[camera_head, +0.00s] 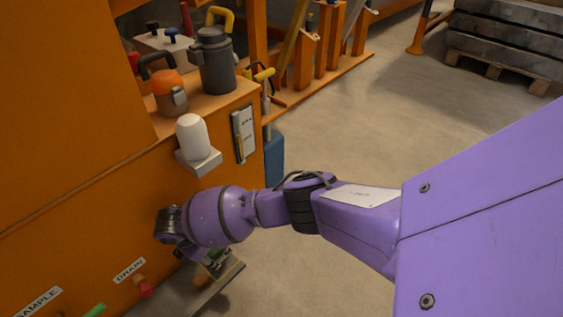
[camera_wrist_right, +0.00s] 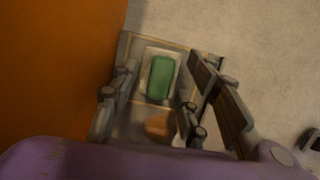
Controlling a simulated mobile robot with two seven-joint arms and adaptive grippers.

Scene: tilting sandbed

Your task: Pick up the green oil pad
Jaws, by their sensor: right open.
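The green oil pad (camera_wrist_right: 160,77) lies in a pale shallow holder (camera_wrist_right: 150,56) on a grey ledge in the right wrist view. My right gripper (camera_wrist_right: 155,97) is open, with its fingers on either side of the pad in that view. It looks empty. I cannot tell how far above the pad it is. In the head view my right gripper (camera_head: 214,260) points down over the ledge (camera_head: 222,283), mostly hidden behind my purple wrist. The pad is not clearly visible there. My left gripper is not in view.
The orange machine wall (camera_head: 75,215) stands close on the left. It carries a red DRAIN knob (camera_head: 145,288), a green knob (camera_head: 96,310) and a white lamp-like part (camera_head: 193,134). A brownish-orange item (camera_wrist_right: 160,126) lies near the pad.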

